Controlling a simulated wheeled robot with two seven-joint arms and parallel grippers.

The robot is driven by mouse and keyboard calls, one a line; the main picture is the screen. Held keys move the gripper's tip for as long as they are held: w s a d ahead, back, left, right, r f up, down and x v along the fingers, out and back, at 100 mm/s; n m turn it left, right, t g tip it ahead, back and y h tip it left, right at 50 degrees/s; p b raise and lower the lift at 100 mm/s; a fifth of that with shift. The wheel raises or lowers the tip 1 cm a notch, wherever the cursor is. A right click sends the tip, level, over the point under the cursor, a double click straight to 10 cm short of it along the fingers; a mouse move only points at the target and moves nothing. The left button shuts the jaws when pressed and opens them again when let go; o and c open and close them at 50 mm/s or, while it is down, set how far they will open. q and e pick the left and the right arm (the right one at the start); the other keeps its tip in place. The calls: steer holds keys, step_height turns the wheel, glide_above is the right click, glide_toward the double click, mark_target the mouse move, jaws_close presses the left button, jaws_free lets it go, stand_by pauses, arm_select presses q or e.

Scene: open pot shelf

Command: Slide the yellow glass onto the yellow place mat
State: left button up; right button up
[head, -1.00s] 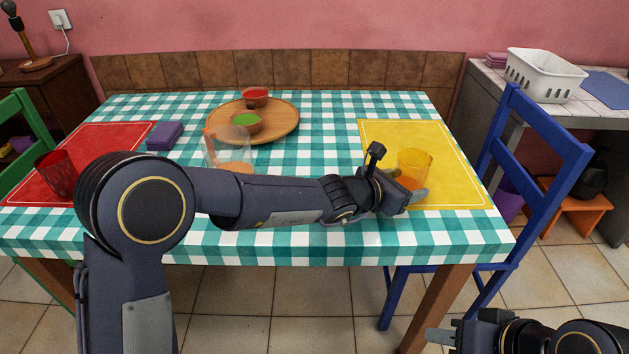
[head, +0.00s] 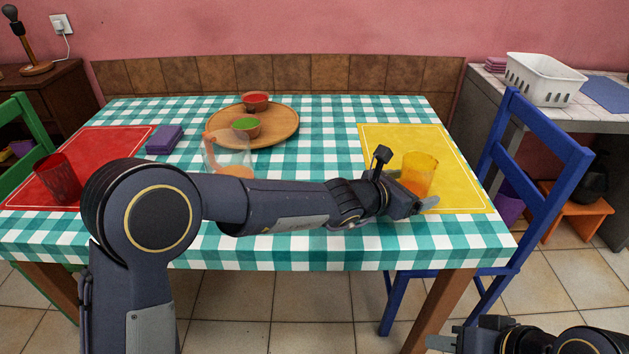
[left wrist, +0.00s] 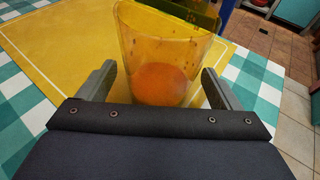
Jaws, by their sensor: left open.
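The yellow glass (head: 419,174) stands on the yellow place mat (head: 460,170), near its front part, with orange contents low inside. It also shows in the left wrist view (left wrist: 165,45), close up, with the yellow mat (left wrist: 60,45) around it. My left gripper (head: 418,203) is open at the near side of the glass. In the left wrist view its fingers (left wrist: 160,88) lie apart, one on each side of the glass's lower part; I cannot tell whether they touch it. My right gripper (head: 450,340) is low at the bottom right, away from the table; its jaws are unclear.
A clear pitcher (head: 228,155) stands behind my left arm. A round wooden tray (head: 280,130) with bowls is farther back. A red glass (head: 58,178) stands on the red mat (head: 100,145) at left. A blue chair (head: 545,130) stands at the table's right edge.

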arm_select(q)
steer(key=v, duration=0.8)
steer(key=s+a+r+m+g, duration=0.1)
steer(key=s+a+r+m, duration=0.2)
steer(key=s+a+m, duration=0.35)
steer(key=s+a+r+m, duration=0.4)
steer(key=a+m, duration=0.3)
steer(key=a, duration=0.3)
steer(key=s+a+f+m+g+y, duration=0.1)
steer(key=s+a+f+m+y, duration=0.4)
steer(key=s+a, duration=0.3)
steer(key=s+a+f+m+y, duration=0.3)
steer(key=s+a+f+m, duration=0.1)
steer(key=s+a+f, duration=0.4)
step_height(320, 180, up, 25)
steer(key=a+p, duration=0.1)
steer(key=p, duration=2.4)
steer(key=shift+a+f+m+g, duration=0.25)
steer(key=shift+a+m+g, duration=0.05)
steer(key=shift+a+m, duration=0.1)
steer(key=shift+s, duration=0.1)
